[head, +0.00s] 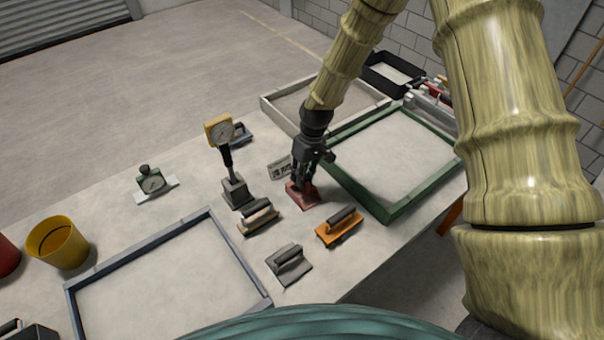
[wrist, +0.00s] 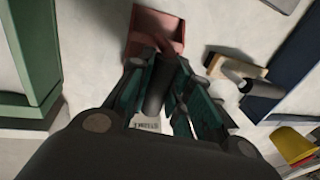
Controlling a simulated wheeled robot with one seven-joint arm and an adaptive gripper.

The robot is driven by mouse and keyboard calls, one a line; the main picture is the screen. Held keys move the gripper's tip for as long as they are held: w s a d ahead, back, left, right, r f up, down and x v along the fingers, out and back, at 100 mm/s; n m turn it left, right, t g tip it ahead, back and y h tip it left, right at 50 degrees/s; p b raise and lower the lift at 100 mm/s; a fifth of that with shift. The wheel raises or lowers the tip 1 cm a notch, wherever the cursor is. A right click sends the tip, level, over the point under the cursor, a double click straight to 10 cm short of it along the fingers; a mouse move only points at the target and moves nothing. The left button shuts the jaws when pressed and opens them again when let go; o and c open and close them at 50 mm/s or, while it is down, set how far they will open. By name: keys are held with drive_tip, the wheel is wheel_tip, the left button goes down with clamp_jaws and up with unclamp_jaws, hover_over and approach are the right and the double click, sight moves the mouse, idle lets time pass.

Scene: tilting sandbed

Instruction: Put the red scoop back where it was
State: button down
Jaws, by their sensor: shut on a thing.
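The red scoop (head: 303,195) is at the middle of the table, left of the green-framed sand tray. My gripper (head: 305,178) is above it, pointing down, with its fingers shut on the scoop's dark handle. In the wrist view the scoop's red pan (wrist: 158,28) extends beyond the fingertips, and the dark handle (wrist: 155,98) lies between the fingers of my gripper (wrist: 165,75). The scoop is at or very near the table top; I cannot tell whether it touches.
The green-framed tray (head: 386,212) is close on the right. An orange float (head: 338,228), a wood-based float (head: 257,218) and a grey float (head: 288,265) lie in front. A yellow dial gauge on a stand (head: 237,192) rises at left. A blue-grey frame (head: 170,239) lies front left.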

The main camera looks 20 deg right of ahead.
drive_tip(key=shift+s, duration=0.15)
drive_tip(key=shift+f, duration=0.15)
drive_tip(key=c, duration=1.3)
unclamp_jaws()
drive_tip(key=s+b+v, duration=0.1)
drive_tip(key=b+v, duration=0.3)
drive_tip(key=v, duration=0.8)
drive_tip(key=shift+w, duration=0.5)
